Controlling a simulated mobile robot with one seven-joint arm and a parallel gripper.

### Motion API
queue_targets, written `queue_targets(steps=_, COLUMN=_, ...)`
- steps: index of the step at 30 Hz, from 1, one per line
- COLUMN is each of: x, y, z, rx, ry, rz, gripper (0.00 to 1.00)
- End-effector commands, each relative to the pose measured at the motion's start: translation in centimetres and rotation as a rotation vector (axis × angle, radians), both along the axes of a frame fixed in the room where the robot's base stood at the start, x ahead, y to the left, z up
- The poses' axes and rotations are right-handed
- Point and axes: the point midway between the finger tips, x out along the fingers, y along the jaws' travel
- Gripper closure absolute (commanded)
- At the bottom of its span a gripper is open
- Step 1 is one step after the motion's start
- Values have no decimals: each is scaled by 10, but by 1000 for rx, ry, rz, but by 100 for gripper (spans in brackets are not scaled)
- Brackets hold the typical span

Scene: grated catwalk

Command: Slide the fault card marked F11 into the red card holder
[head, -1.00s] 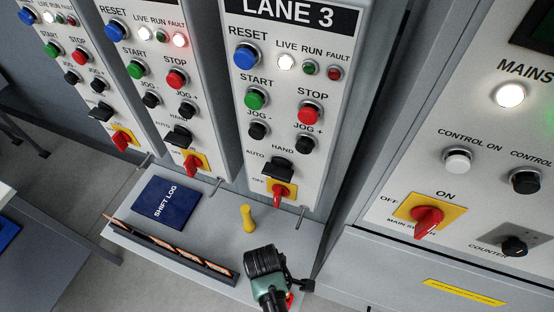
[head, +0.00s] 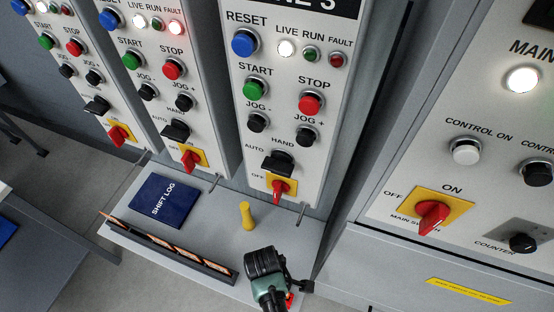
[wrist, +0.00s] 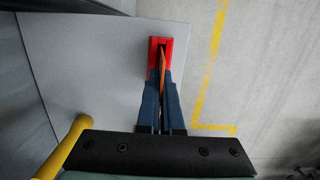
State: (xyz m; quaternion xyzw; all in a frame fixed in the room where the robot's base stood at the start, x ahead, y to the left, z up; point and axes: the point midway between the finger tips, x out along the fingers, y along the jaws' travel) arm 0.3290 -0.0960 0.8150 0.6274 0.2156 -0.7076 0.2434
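My gripper (wrist: 163,98) shows in the wrist view as two dark blue fingers, shut on a thin orange-edged card (wrist: 162,62). The card's marking cannot be read. The red card holder (wrist: 154,42) lies right at the fingertips, and the card's far end overlaps its dark slot. I cannot tell whether the card is inside the slot or just above it. In the head view my wrist hides the fingers and card; a small red part of the holder (head: 290,299) shows beside it, at the shelf's front right.
The grey shelf (head: 215,220) carries a blue shift log (head: 166,201), a yellow peg-like object (head: 247,216) and a dark rack (head: 215,273) with several orange-edged cards. The Lane 3 panel (head: 285,100) rises behind. A cabinet (head: 400,245) stands at right.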

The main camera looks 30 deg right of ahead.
Motion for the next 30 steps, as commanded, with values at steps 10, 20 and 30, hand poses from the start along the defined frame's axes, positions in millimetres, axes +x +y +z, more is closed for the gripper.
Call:
queue_targets(steps=10, x=0, y=0, z=-16, rx=0, ry=0, rz=0, gripper=100)
queue_targets(steps=20, x=0, y=0, z=-22, rx=0, ry=0, rz=0, gripper=100)
queue_targets(steps=30, x=0, y=0, z=-22, rx=0, ry=0, rz=0, gripper=88)
